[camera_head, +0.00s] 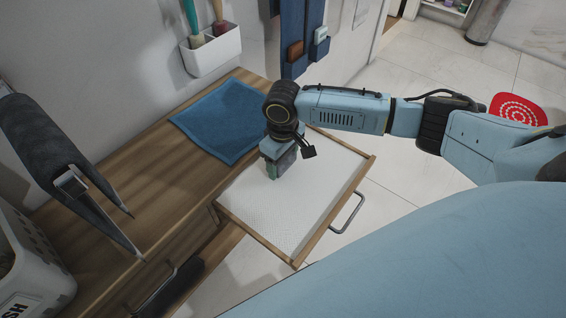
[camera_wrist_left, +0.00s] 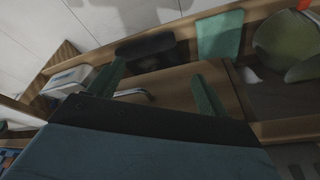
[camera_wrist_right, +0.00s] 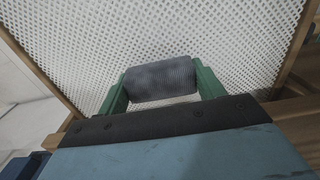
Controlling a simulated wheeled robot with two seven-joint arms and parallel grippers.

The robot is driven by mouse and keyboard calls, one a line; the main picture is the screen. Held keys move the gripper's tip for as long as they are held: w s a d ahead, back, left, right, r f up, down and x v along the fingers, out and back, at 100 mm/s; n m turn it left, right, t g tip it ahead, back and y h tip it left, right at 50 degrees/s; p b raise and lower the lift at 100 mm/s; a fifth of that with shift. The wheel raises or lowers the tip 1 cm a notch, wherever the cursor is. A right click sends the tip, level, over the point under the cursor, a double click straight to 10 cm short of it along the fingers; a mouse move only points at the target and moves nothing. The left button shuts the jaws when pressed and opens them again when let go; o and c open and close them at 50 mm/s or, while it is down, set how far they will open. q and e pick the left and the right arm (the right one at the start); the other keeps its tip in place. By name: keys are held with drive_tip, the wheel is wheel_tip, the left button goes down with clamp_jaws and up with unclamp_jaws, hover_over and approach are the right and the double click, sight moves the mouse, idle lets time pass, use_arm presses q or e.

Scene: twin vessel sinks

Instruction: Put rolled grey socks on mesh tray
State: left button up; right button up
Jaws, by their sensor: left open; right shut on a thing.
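The rolled grey socks (camera_wrist_right: 161,79) show in the right wrist view as a ribbed dark grey roll between the green fingers of my right gripper (camera_wrist_right: 163,86). My right gripper is shut on them, low over the white mesh tray (camera_wrist_right: 225,35). I cannot tell whether the roll touches the mesh. In the head view, my right gripper (camera_head: 275,172) points down at the upper part of the mesh tray (camera_head: 290,210) and hides the socks. My left gripper (camera_wrist_left: 162,90) is open in the left wrist view, with nothing between its fingers; it is not seen in the head view.
A blue cloth (camera_head: 222,118) lies on the wooden counter (camera_head: 130,185) beside the tray. A white basket (camera_head: 35,265) stands at lower left, near a dark grey pronged thing (camera_head: 65,165). A metal handle (camera_head: 347,213) juts from the tray's wooden frame. Most of the mesh is bare.

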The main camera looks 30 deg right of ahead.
drive_tip(key=shift+f, duration=0.15)
drive_tip(key=shift+f, duration=0.1)
drive_tip(key=o, duration=0.9)
drive_tip(key=shift+o, duration=0.2)
